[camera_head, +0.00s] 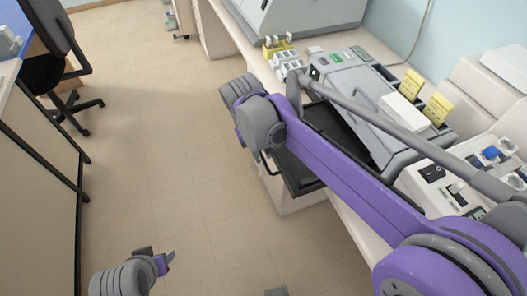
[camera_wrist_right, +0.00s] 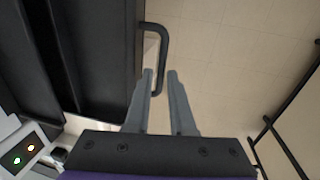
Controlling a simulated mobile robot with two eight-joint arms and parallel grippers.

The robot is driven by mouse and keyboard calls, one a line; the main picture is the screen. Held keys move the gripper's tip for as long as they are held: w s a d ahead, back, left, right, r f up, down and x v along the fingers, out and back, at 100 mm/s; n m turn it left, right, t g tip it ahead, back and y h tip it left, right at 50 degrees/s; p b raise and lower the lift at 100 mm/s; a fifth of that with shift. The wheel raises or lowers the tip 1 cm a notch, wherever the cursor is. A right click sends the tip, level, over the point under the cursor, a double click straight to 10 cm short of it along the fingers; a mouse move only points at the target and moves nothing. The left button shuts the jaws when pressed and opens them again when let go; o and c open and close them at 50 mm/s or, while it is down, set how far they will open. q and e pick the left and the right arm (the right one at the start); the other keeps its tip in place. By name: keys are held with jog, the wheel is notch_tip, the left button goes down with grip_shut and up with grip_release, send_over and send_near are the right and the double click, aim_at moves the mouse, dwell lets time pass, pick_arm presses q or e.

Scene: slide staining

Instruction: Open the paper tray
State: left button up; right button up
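The paper tray (camera_head: 296,174) is a black, flat part at the front of the grey machine (camera_head: 352,84), reaching over the counter's front edge. My right arm covers part of it. Its black U-shaped handle (camera_wrist_right: 164,45) sticks out from the tray's dark side (camera_wrist_right: 108,50) in the right wrist view. My right gripper (camera_wrist_right: 160,72) has its two grey fingers apart, and the handle's near end shows between them. I cannot tell whether they touch it. In the head view its fingers are hidden behind my wrist. My left gripper (camera_head: 168,259) is low over the floor, away from the tray.
Yellow-topped items (camera_head: 279,46) stand at the machine's far end, and more yellow pieces (camera_head: 413,84) at its right. A white device with a black switch (camera_head: 433,173) is at the right. Open tiled floor (camera_head: 170,150) lies left. A black chair (camera_head: 50,70) stands beyond it.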

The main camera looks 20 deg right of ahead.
pick_arm(q)
jog(key=shift+w+r+p, duration=0.1)
jog(key=shift+r+p, duration=0.35)
jog(key=shift+r, duration=0.05)
pick_arm(e)
notch_tip(320, 180, up, 11)
jog(key=a, duration=0.2)
jog(key=shift+f, duration=0.2)
jog(key=shift+s, duration=0.15)
